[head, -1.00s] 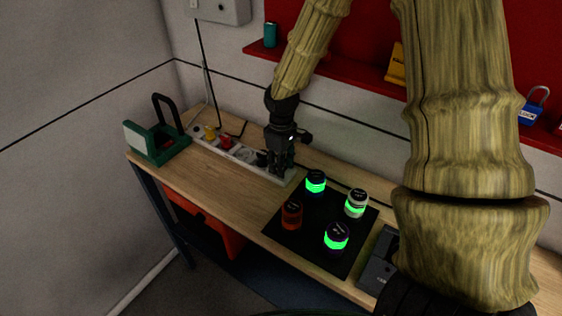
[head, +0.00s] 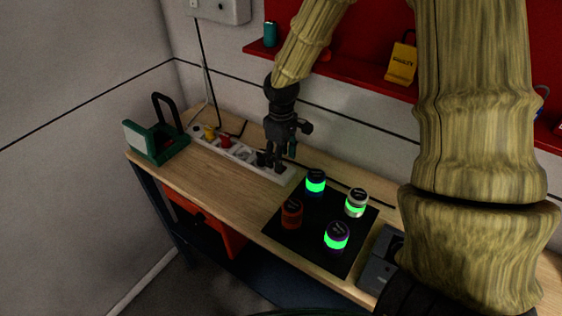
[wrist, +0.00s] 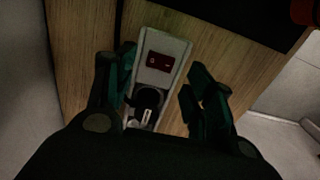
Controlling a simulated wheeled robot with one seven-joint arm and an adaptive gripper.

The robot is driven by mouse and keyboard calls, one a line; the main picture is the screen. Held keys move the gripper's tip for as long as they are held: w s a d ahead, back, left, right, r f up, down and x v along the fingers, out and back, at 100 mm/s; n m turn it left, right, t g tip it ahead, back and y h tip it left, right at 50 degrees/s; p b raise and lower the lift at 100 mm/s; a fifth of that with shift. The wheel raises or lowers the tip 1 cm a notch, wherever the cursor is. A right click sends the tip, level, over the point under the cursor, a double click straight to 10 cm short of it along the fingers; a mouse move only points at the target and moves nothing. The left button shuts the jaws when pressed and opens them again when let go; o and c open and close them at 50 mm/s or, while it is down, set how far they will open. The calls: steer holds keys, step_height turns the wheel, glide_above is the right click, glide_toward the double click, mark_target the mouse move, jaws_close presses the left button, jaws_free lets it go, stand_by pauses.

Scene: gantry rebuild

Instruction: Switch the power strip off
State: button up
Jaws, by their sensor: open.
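The white power strip (head: 215,151) lies along the back of the wooden workbench, with a yellow plug (head: 209,132) and a red plug (head: 225,141) in its left part. In the wrist view, its dark red rocker switch (wrist: 159,62) sits near the strip's end, with a black plug or socket (wrist: 145,104) beside it. The switch is unlit. My gripper (head: 272,160) is over the right end of the strip. In the wrist view my gripper (wrist: 164,78) is open, its fingers on either side of the strip, with nothing between them gripped. Whether the fingertips touch the strip I cannot tell.
A black mat (head: 322,254) with several jars, some with glowing green bands, lies right of the strip. A green device (head: 155,141) stands at the bench's left end. A grey box (head: 380,264) lies at the right. A red shelf (head: 355,79) runs above.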

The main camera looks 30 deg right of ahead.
step_height(320, 180, up, 9)
stand_by(0.5)
stand_by(0.4)
